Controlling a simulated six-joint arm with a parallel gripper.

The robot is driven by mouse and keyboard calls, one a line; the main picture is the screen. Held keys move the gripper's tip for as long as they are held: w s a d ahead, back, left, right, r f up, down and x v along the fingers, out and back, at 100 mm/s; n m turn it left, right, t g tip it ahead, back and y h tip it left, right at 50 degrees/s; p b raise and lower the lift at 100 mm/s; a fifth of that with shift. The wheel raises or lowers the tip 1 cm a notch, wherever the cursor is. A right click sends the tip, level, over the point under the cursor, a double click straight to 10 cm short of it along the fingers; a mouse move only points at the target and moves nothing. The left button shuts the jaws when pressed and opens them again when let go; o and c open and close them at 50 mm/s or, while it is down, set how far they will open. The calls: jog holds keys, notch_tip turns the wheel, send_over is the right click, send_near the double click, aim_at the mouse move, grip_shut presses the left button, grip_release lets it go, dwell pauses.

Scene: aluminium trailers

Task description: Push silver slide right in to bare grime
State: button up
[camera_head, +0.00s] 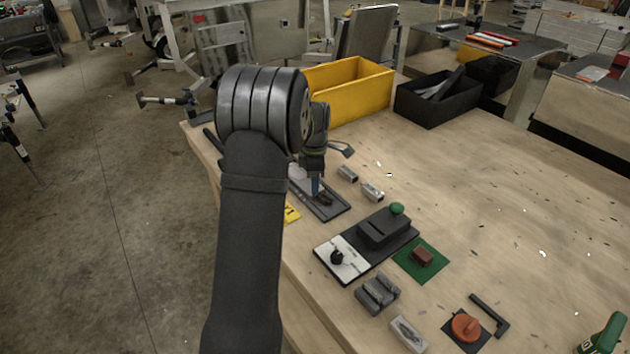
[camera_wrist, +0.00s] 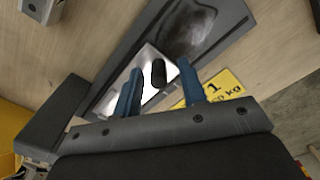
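The silver slide (camera_wrist: 148,62) is a bright plate with a black upright knob (camera_wrist: 158,72), set in a long dark track (camera_wrist: 118,68). In the wrist view a smudged grimy patch (camera_wrist: 190,32) shows on the track bed beyond the slide. The track also shows in the head view (camera_head: 338,211), with a dark patch (camera_head: 325,199) on it. My gripper (camera_head: 316,192) points down over the track. In the wrist view its two blue fingers (camera_wrist: 159,68) are apart, one either side of the knob, with gaps showing. Whether they reach knob height I cannot tell.
A yellow label (camera_wrist: 215,88) lies beside the track. Two small metal blocks (camera_head: 372,192) and a black fixture (camera_head: 388,228) with a green knob stand to its right. A yellow bin (camera_head: 350,92) and a black bin (camera_head: 437,101) stand behind. The table's right side is mostly clear.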

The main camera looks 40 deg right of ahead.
notch_tip(320, 180, up, 18)
jog(key=shift+f, duration=0.25)
dwell(0.4)
notch_tip(320, 180, down, 18)
jog(key=m, duration=0.4)
jog(key=shift+r, duration=0.2)
jog(key=shift+c, duration=0.5)
grip_shut()
